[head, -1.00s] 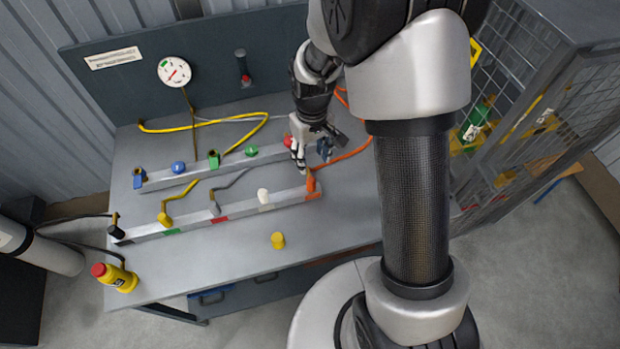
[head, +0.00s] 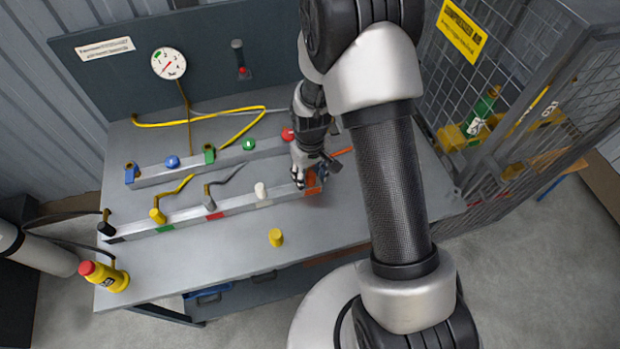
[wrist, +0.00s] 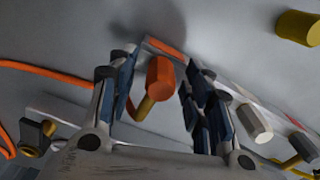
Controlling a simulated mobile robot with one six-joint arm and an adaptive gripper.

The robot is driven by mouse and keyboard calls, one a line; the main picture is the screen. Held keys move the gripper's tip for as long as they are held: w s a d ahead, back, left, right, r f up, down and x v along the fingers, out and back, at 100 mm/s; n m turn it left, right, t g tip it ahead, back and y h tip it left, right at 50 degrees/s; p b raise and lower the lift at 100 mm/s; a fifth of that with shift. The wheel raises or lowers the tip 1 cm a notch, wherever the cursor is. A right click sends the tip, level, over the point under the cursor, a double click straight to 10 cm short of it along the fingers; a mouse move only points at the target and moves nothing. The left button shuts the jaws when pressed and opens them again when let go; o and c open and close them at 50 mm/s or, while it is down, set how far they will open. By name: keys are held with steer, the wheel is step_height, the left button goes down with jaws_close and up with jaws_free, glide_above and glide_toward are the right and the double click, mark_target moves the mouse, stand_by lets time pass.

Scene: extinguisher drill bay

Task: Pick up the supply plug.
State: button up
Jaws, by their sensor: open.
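No label marks the supply plug; the plug at my gripper is orange, with an orange hose beside it. In the head view this orange plug (head: 313,181) is at the right end of the front rail (head: 185,221), partly hidden by my gripper (head: 308,178). In the wrist view the orange plug (wrist: 160,78), with a brass stem, sits between the two spread fingers of my gripper (wrist: 158,68). Gaps show on both sides, so the fingers look apart from it.
The front rail also carries a white plug (head: 261,190), a grey one (head: 210,203), a yellow one (head: 158,215) and a black one (head: 107,228). A yellow cylinder (head: 276,238) stands on the bench in front. A wire cage (head: 490,100) stands to the right.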

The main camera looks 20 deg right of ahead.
jaws_close()
stand_by(0.6)
steer(key=shift+r, duration=0.1)
step_height(320, 180, up, 20)
steer(key=p, duration=0.5)
